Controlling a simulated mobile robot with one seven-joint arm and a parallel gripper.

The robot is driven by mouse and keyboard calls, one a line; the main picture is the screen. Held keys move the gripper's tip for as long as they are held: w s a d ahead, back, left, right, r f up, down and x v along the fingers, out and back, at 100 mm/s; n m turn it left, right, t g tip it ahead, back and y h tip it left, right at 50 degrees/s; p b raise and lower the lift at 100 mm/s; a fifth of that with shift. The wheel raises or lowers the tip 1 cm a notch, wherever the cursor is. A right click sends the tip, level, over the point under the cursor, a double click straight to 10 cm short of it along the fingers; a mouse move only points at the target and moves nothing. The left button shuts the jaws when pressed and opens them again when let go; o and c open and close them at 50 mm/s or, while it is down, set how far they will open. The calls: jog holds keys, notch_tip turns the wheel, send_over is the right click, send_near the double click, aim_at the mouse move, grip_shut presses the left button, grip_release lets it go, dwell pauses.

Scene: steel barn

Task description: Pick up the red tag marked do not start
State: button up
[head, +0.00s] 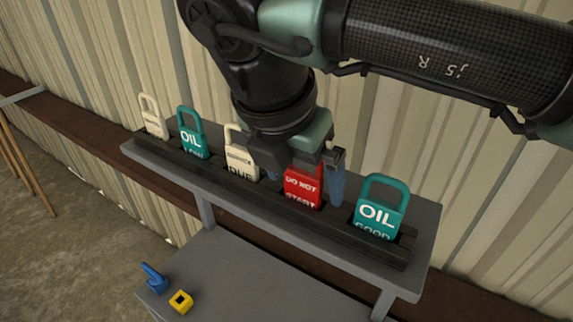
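The red tag (303,187) reads "DO NOT START" in white and stands upright in a slot of the black rack (262,207) on the grey shelf. My gripper (307,186) points down over it, with one blue-padded finger on each side of the tag. The right finger shows a small gap to the tag. The left finger is partly hidden, so I cannot tell whether it touches. The top of the red tag is hidden behind my gripper.
A teal "OIL GOOD" tag (378,213) stands to the right. A cream "DUE" tag (241,161), a teal "OIL" tag (192,138) and another cream tag (153,122) stand to the left. A blue item (153,278) and yellow block (181,301) lie on the lower table. Corrugated wall stands behind.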

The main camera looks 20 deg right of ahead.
jog(key=shift+a, duration=0.1)
jog(key=shift+c, duration=1.1)
jog(key=shift+w+d, duration=0.15)
jog(key=shift+d, duration=0.15)
jog(key=c, duration=0.7)
jog(key=shift+a, duration=0.15)
jog(key=c, duration=0.4)
